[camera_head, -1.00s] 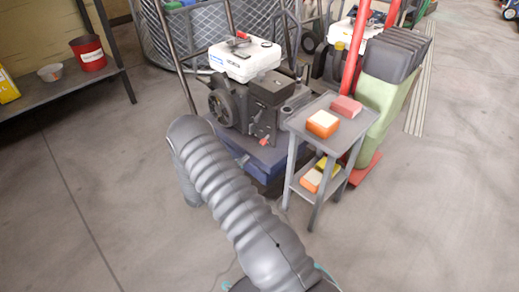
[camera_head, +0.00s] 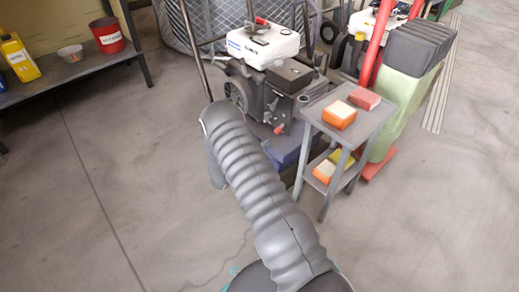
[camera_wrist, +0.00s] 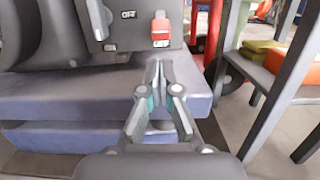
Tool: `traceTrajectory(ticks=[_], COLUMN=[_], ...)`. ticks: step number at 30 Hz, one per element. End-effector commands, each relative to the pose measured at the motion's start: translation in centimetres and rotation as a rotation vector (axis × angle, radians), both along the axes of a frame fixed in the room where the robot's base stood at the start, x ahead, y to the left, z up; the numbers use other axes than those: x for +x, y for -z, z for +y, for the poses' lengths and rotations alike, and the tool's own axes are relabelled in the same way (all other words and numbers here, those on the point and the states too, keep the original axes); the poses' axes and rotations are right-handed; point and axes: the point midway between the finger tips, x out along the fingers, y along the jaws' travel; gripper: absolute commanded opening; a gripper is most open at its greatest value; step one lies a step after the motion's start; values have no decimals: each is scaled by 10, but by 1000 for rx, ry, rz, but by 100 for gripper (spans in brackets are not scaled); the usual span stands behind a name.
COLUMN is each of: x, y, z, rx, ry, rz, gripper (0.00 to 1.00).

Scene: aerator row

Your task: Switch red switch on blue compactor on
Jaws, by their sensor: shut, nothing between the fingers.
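The blue compactor (camera_head: 285,147) has a dark engine, a white tank and a blue base. In the wrist view its blue base (camera_wrist: 85,93) spans the left and middle, under a dark panel. The red switch (camera_wrist: 161,29) sits on that panel, at upper centre, beside a label reading OFF. In the head view the red switch (camera_head: 279,129) shows small on the engine's front. My gripper (camera_wrist: 158,66) is shut and empty, its fingertips just below the switch in the picture; I cannot tell whether they touch it. In the head view my arm hides the gripper.
A grey two-tier cart (camera_head: 348,118) with several sponges stands close at the right. A green bin (camera_head: 403,95) with a black top is beyond it. A shelf (camera_head: 75,72) with a red bucket (camera_head: 106,35) is at left. Floor at left is clear.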

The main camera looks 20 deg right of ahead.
Motion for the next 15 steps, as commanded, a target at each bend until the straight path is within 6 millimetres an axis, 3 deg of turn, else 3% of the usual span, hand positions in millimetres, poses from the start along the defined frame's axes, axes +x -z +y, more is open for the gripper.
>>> traceTrajectory(ticks=[6,15], x=[11,16], y=[-5,-7], z=[-30,-43], rx=[0,1], ry=[2,0], rz=[-1,-1], gripper=[0,0])
